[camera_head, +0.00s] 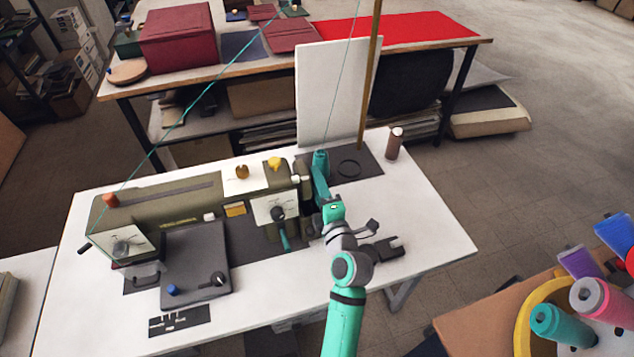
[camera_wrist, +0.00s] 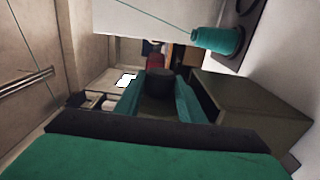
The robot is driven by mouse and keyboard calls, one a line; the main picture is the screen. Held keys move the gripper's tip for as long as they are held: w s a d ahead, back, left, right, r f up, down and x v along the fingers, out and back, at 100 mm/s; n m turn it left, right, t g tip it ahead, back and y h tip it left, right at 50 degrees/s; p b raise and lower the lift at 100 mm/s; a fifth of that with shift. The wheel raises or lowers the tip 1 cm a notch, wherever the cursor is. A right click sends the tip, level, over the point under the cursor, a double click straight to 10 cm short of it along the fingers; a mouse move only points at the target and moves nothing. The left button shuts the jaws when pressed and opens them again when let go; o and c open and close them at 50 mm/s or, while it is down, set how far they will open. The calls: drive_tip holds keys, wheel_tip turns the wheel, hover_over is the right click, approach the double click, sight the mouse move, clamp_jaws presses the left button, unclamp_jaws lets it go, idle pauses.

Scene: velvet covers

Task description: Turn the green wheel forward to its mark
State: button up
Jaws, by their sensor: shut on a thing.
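The sewing machine (camera_head: 160,205) is olive green and stands on the white table. My gripper (camera_head: 318,200) is at its right end in the head view, where my arm hides most of the wheel. In the wrist view my teal fingers (camera_wrist: 160,100) are closed on either side of an olive-green piece, which I take to be the green wheel (camera_wrist: 153,108). A dark round knob (camera_wrist: 160,82) shows between the fingertips. The machine's olive body (camera_wrist: 240,105) is just right of the fingers. I cannot make out the wheel's mark in either view.
A teal thread spool (camera_head: 320,157) stands on a dark mat (camera_head: 366,160) just behind my gripper, its thread rising. A brown bottle (camera_head: 394,144) and a wooden post (camera_head: 369,80) are to the right. The white table (camera_head: 425,220) is mostly clear at its right end.

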drive_tip(key=o, duration=0.9)
drive_tip(key=shift+c, duration=0.2)
drive_tip(key=shift+o, duration=0.9)
drive_tip(key=shift+w, duration=0.15)
drive_tip(key=shift+d, duration=0.25)
drive_tip(key=v, duration=1)
drive_tip(key=shift+s, duration=0.35)
drive_tip(key=shift+a, duration=0.1)
